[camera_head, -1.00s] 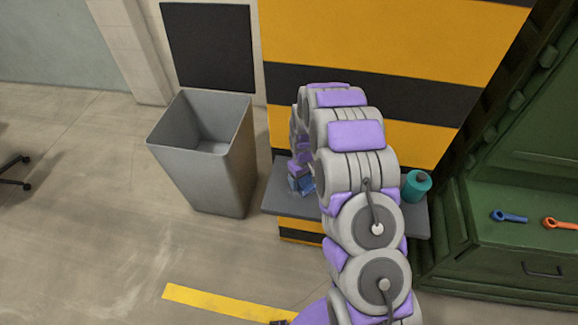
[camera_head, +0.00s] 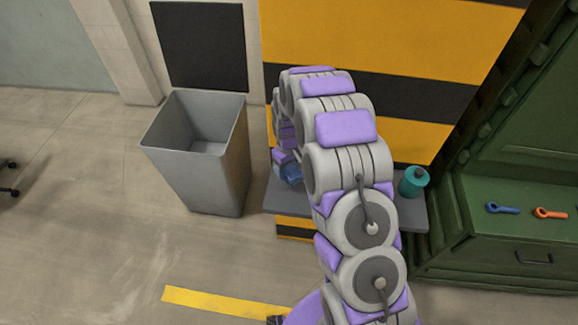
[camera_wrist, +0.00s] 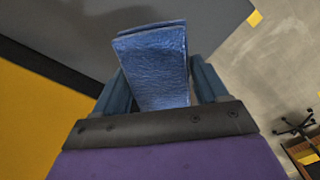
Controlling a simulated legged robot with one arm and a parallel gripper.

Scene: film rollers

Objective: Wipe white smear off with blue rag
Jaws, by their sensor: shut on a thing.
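The blue rag (camera_wrist: 155,65) is a folded cloth held between the two fingers of my gripper (camera_wrist: 160,90) in the wrist view. In the head view the rag (camera_head: 291,173) is a small blue patch below my gripper (camera_head: 284,158), over the left part of the grey shelf (camera_head: 285,199). My arm hides much of the shelf. The rag lies against or just above the grey surface in the wrist view; I cannot tell whether it touches. No white smear can be made out in either current view.
A grey open bin (camera_head: 205,165) is on the floor to the left. A green cabinet (camera_head: 500,235) with a blue wrench (camera_head: 502,208) and an orange wrench (camera_head: 550,213) is at right.

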